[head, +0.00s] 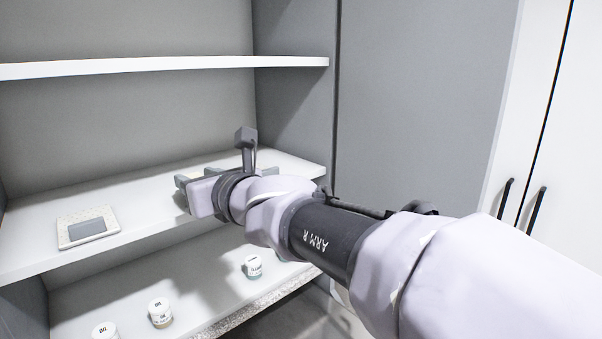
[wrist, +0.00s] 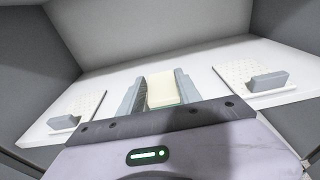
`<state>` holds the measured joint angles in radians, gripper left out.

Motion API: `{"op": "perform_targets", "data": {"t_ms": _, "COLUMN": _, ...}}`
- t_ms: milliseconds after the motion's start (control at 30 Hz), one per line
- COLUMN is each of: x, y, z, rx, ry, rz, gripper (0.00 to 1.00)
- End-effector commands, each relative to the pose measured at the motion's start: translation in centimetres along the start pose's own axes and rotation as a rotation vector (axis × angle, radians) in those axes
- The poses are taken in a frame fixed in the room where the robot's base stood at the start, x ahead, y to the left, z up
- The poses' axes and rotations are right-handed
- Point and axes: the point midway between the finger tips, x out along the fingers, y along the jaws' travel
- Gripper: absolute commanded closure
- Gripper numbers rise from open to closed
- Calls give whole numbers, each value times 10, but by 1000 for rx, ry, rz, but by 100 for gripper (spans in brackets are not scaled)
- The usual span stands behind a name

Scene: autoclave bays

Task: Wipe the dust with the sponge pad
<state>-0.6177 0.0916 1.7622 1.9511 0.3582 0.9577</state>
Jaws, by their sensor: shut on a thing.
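My gripper (head: 195,178) is over the middle shelf, its tips partly hidden in the head view by my own arm. In the wrist view its two grey fingers (wrist: 160,92) are shut on a cream sponge pad (wrist: 162,90). I cannot tell whether the pad touches the shelf. A grey block stands at each, left (wrist: 64,122) and right (wrist: 268,81). One such patch (head: 69,219) with a grey block (head: 87,227) shows left of my gripper in the head view.
The upper shelf (head: 150,65) hangs above the middle shelf (head: 140,205). Small white-lidded jars (head: 160,312) stand on the lower shelf. A side wall (head: 290,100) closes the bay on the right, with a handled white cabinet (head: 510,120) beyond. The shelf between patch and gripper is clear.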

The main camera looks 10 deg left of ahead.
Motion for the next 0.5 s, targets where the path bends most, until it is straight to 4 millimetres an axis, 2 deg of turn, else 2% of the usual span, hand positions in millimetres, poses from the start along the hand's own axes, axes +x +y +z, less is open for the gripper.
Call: {"op": "perform_targets", "data": {"t_ms": 500, "x": 1, "y": 0, "z": -7, "rx": 0, "ry": 0, "rz": 0, "gripper": 98}}
